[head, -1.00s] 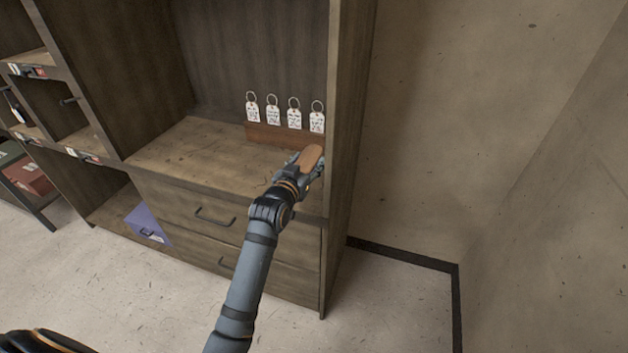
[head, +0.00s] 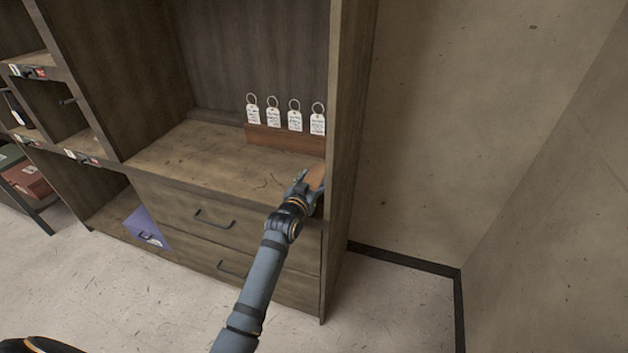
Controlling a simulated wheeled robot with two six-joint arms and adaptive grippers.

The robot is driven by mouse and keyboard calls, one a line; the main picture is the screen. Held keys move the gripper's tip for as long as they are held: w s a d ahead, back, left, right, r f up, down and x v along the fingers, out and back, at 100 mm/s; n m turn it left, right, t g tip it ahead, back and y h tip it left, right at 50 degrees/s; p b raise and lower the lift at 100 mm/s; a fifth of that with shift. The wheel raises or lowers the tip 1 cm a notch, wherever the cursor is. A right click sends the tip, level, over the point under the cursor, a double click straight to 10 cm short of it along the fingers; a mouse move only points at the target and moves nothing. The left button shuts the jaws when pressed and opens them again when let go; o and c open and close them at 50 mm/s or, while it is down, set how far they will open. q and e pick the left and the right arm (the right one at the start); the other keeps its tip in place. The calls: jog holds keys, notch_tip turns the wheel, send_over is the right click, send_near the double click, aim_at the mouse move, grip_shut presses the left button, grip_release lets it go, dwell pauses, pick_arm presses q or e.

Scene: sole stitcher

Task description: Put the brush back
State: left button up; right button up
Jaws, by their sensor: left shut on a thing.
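The brush (head: 316,179) shows as a brown wooden piece at the right end of the shelf, beside the cabinet's right side panel. My left gripper (head: 308,182) is shut on it at the shelf's front right corner. The gripper and wrist hide much of the brush, and I cannot tell whether it touches the shelf top (head: 215,155). My right gripper is not in view.
A wooden block with several white key tags (head: 273,117) stands at the back of the shelf. The right side panel (head: 345,150) is close to my gripper. The shelf's left and middle are clear.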

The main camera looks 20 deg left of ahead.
pick_arm(q)
jog(key=o, duration=1.2)
jog(key=shift+f, duration=0.1)
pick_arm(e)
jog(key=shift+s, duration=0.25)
pick_arm(q)
jog(key=shift+s, duration=0.1)
jog(key=s, duration=0.4)
jog(key=s+r, duration=0.1)
jog(key=s, duration=0.2)
jog(key=s+r+p, duration=0.1)
jog(key=s, duration=0.3)
jog(key=shift+s+a, duration=0.2)
jog(key=shift+s, duration=0.15)
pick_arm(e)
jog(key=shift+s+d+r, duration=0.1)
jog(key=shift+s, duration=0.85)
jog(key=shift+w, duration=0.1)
